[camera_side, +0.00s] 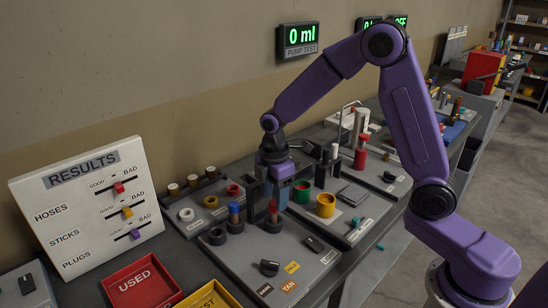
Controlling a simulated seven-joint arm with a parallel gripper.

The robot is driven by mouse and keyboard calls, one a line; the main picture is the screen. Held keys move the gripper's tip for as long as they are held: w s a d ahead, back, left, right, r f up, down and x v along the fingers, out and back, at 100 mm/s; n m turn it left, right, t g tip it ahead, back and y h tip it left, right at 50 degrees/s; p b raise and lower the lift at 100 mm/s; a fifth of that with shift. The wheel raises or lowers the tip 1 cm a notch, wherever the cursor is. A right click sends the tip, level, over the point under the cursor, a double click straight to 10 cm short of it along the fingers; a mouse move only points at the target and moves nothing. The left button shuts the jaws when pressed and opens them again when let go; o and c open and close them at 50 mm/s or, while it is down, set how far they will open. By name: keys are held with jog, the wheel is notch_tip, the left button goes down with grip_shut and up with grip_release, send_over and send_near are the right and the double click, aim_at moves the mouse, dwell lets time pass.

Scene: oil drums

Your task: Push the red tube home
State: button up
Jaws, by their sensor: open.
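A slim red tube (272,208) stands upright in a dark round socket (273,226) on the grey work plate. My gripper (268,198) points down just above and around the tube's top. The jaws are open, and I cannot tell whether a finger touches the tube. How deep the tube sits is hidden inside the socket. Left of it a blue-topped tube (234,209) stands in a similar dark socket (235,226). A third dark socket (217,237) lies further left and shows no tube.
A tray with white, yellow and red rings (211,201) lies behind left. A red USED bin (140,287) is front left.

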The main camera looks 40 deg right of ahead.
notch_tip(320, 180, up, 11)
jog(key=s+d+f+m, duration=0.1)
jog(key=s+f+m, duration=0.1)
jog(key=s, duration=1.2)
jog(key=s+d+f+m, duration=0.1)
jog(key=s, duration=1.4)
jog(key=shift+f+m, duration=0.35)
jog(key=shift+m, duration=0.05)
